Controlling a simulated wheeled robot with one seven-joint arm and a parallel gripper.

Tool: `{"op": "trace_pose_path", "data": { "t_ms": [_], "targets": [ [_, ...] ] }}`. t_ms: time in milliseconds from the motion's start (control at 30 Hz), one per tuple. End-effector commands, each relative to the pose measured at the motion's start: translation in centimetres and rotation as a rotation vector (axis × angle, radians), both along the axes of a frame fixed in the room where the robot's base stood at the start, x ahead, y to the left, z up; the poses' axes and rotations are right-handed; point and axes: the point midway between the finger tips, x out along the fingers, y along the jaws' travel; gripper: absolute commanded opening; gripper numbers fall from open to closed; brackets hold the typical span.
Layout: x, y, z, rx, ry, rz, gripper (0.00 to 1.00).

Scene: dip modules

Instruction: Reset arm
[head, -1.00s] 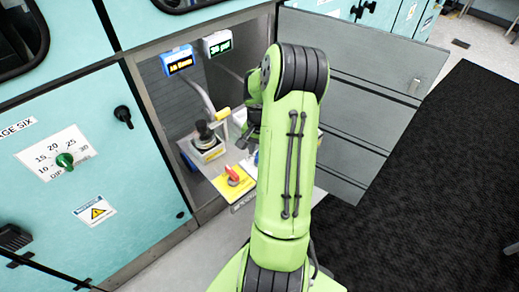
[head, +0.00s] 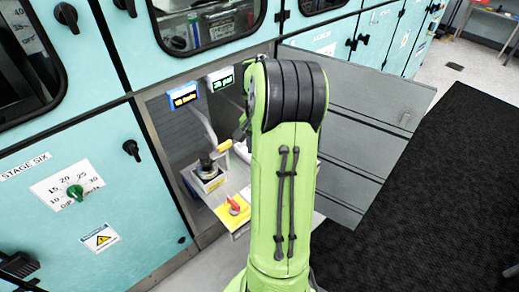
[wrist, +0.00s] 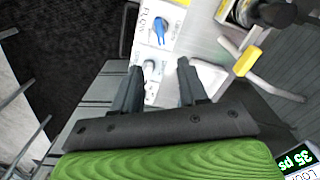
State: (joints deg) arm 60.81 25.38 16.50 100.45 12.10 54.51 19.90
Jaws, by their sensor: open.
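My green arm (head: 283,195) stands upright in the middle of the head view and hides part of the open cabinet bay. My gripper shows in the wrist view (wrist: 157,85), with its two dark fingers spread apart and nothing between them. The fingers appear apart from both knobs. In the head view most of the gripper is hidden behind the arm.
A grey handle with a yellow grip (wrist: 247,61) stands near the panel. Black matting (head: 450,180) lies clear at right.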

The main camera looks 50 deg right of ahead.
Motion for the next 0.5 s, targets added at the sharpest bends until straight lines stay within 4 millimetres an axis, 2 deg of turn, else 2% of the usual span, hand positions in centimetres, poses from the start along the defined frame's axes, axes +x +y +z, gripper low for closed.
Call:
{"op": "trace_pose_path", "data": {
  "t_ms": [367, 433, 500],
  "targets": [
    [0.0, 0.0, -0.1, -0.001, 0.000, 0.000, 0.43],
    [0.3, 0.5, 0.6, -0.010, -0.002, 0.021, 0.43],
    [1.1, 2.5, 2.8, -0.041, -0.010, 0.097, 0.43]
  ]
}}
